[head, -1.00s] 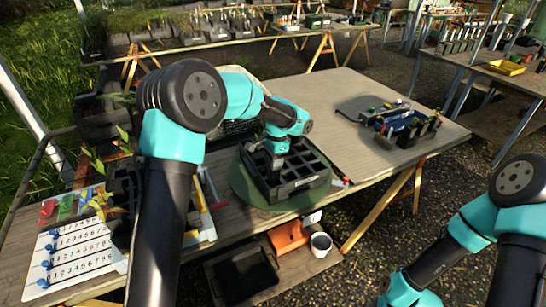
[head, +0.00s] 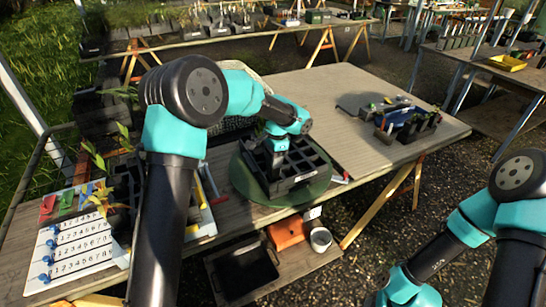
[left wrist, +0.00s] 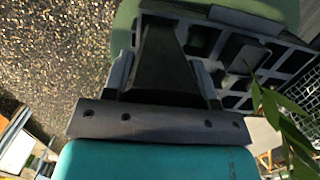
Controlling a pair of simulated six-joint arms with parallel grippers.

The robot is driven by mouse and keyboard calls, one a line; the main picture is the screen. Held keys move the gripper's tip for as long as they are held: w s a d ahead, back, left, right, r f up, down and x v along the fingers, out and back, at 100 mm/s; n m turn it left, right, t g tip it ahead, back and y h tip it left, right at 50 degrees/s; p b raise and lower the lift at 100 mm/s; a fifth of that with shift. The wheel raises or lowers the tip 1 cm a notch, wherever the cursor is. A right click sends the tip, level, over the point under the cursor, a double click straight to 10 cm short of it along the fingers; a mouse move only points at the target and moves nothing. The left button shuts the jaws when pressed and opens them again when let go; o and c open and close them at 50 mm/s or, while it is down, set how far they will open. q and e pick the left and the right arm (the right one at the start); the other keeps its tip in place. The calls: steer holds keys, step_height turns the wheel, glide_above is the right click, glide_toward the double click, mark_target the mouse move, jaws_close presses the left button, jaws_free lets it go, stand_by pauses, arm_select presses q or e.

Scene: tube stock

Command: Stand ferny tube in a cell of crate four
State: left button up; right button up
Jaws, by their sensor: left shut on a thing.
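A black crate (head: 300,181) with open square cells stands on a round green mat (head: 318,187) on the table. A small pale label shows on its front wall, too small to read. My left gripper (head: 277,158) is over the crate's left part, pointing down. In the left wrist view my left gripper (left wrist: 160,75) is shut on a dark tapered tube (left wrist: 160,62). The crate (left wrist: 290,36) lies beyond it, with one dark block-like tube (left wrist: 243,52) among its cells. Green leaves (left wrist: 283,118) hang at the right; which tube bears them I cannot tell. My right gripper is not clearly visible.
A numbered white board (head: 75,245) with blue knobs lies at the left, near leafy plants (head: 97,195). A small tray of coloured items (head: 408,125) stands at the right on a pale board (head: 335,110) with bare room.

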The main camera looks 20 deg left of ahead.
mark_target(272, 178)
arm_select(q)
steer(key=shift+f, duration=3.75)
steer(key=shift+s+f, duration=0.2)
steer(key=shift+f, duration=0.75)
steer(key=shift+s+f, duration=0.1)
steer(key=shift+f, duration=0.2)
steer(key=o, duration=1.1)
steer(key=shift+a, duration=0.1)
steer(key=shift+t, duration=0.3)
steer(key=r, duration=0.6)
steer(key=w+r, duration=0.1)
steer(key=r, duration=0.6)
steer(key=w+d+r, duration=0.1)
steer(key=r, duration=0.6)
steer(key=shift+f, duration=0.1)
